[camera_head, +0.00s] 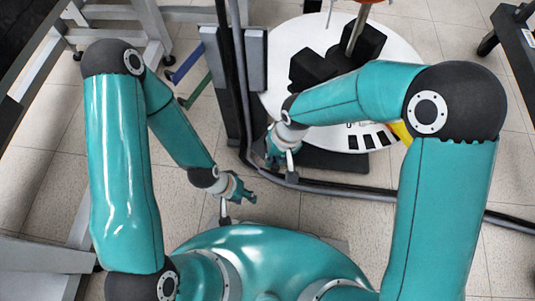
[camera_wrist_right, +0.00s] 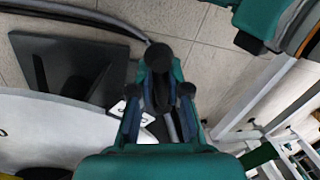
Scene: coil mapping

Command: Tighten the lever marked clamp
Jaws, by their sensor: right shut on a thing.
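My right gripper (camera_head: 273,155) is low beside the foot of the dark upright post, left of the white round disc. In the right wrist view its fingers (camera_wrist_right: 158,105) are closed around a dark grey part, which looks like the lever (camera_wrist_right: 172,128). The fingers hide most of it, and its angle cannot be told. A small white label (camera_wrist_right: 118,108) shows by the fingers; its marking is too small to read. My left gripper (camera_head: 242,193) hangs empty over the floor, lower and to the left of the right one. Its finger opening is too small to judge.
The white disc (camera_head: 290,38) carries black blocks (camera_head: 312,70) and a metal rod. The dark post (camera_head: 238,90) has grey panels. A dark cable (camera_head: 340,188) runs along the floor. Grey frames stand at the left and right. Open tiled floor (camera_head: 185,215) lies around my left gripper.

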